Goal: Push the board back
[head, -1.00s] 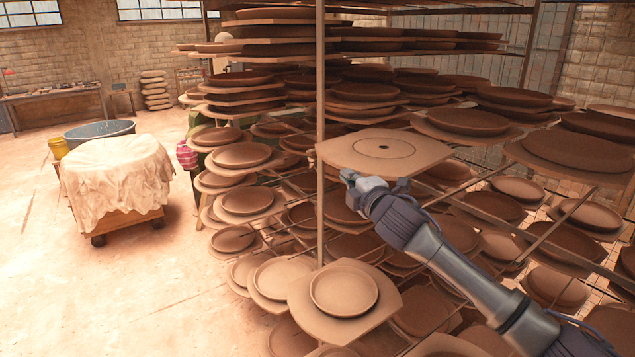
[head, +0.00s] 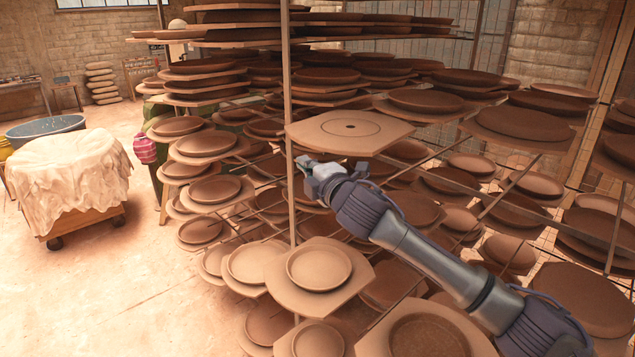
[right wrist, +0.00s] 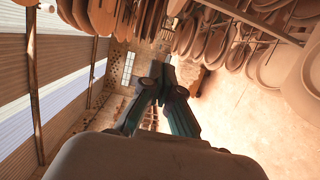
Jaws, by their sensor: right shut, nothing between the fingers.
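An empty clay-coloured board (head: 330,141) with a dark ring and a small centre hole lies on the rack, beside a thin upright post (head: 291,200). Its near edge sticks out from the rack toward me. My right gripper (head: 306,165) is shut and empty, just below and in front of the board's near left edge. I cannot tell whether it touches the board. The right wrist view shows its two fingers (right wrist: 165,70) closed together; the board cannot be made out there. My left gripper is not in view.
Boards with round plates (head: 319,268) fill the rack tiers above, below and around. A cart draped with pale cloth (head: 70,175) and a grey tub (head: 45,130) stand to the left. Open floor (head: 110,285) lies in front of the rack on the left.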

